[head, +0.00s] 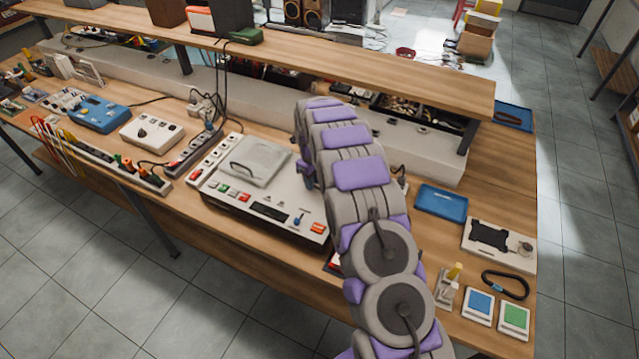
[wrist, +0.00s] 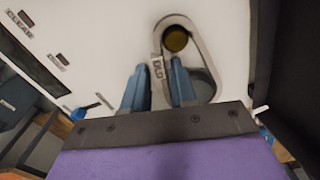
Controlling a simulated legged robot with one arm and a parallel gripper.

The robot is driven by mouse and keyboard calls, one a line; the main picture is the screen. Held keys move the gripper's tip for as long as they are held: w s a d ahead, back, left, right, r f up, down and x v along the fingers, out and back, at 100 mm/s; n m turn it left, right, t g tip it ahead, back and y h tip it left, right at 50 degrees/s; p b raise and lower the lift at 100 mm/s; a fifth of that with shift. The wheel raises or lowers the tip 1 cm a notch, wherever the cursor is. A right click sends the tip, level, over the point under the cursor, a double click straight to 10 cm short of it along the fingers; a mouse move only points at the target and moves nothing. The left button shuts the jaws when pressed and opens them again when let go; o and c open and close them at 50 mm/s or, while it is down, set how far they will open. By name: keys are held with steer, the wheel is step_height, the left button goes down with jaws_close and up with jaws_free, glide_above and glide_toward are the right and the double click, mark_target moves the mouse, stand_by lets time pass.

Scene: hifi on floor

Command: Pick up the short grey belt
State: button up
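In the wrist view, a grey belt (wrist: 201,55) forms a narrow loop around a brownish round pulley (wrist: 176,39) on a white panel. A grey round part (wrist: 204,86) lies at the loop's lower end, partly hidden by a finger. A small white tag marked OLD (wrist: 157,68) sits at the belt's left strand. My gripper (wrist: 159,67) has its two blue fingers apart, one on each side of the tag, with gaps showing. In the head view, my arm hides the gripper and this belt.
In the head view, a white deck (head: 265,210) with buttons stands left of my arm. A blue tray (head: 441,202), a white plate (head: 515,250), a black loop (head: 506,284) and blue and green pads lie right. A raised shelf (head: 330,68) runs along the back.

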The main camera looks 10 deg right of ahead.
steer(key=shift+c, duration=0.2)
steer(key=shift+f, duration=0.1)
jaws_close()
